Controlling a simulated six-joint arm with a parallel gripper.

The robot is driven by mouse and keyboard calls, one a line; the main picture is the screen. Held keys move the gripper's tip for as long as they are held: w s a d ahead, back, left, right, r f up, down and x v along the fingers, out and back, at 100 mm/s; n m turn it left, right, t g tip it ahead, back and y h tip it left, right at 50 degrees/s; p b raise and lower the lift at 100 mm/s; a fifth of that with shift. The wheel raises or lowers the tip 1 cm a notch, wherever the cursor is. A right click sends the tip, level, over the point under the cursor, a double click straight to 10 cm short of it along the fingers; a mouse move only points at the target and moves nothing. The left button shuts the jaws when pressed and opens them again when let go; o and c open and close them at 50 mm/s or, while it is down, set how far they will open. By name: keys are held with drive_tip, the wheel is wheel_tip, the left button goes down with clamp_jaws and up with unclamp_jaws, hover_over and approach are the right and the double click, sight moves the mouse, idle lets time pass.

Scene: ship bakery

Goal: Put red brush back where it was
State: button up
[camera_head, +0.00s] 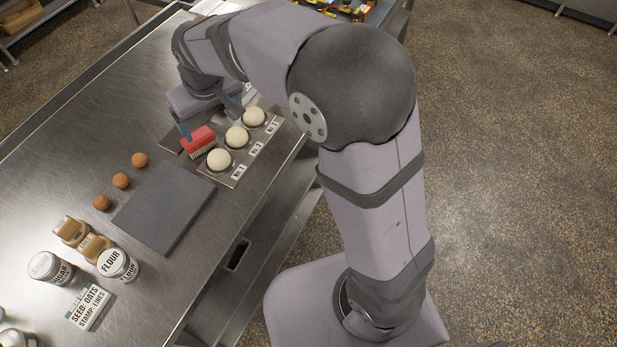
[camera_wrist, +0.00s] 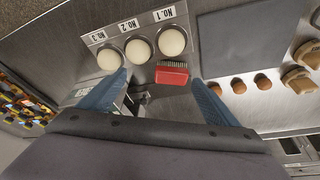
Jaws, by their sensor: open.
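The red brush (camera_head: 198,138) lies beside the row of dough balls, its pale bristles facing them. In the wrist view the brush (camera_wrist: 172,77) shows between my two blue fingers, nearer the right one. My gripper (camera_wrist: 159,79) is open. In the head view one blue finger of my gripper (camera_head: 211,120) is at the brush's far left end; the arm hides much of the rest. Whether the fingers touch the brush cannot be told. Three pale dough balls (camera_head: 237,137) sit on a plate with labels No.1, No.2 and No.3 (camera_wrist: 128,24).
A dark grey slab (camera_head: 164,207) lies near the brush, with three brown balls (camera_head: 121,180) beside it.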

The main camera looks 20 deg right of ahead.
drive_tip(key=s+d+f+m+g, duration=0.2)
drive_tip(key=s+d+f, duration=0.2)
drive_tip(key=s+d, duration=0.5)
drive_tip(key=s+d+f+m+g+h, duration=0.1)
drive_tip(key=s+d+f, duration=0.3)
drive_tip(key=s+d, duration=0.6)
drive_tip(key=s+m, duration=0.1)
drive_tip(key=s, duration=0.2)
drive_tip(key=shift+d+f+g, duration=0.15)
drive_tip(key=shift+f+g, duration=0.2)
drive_tip(key=shift+g, duration=0.05)
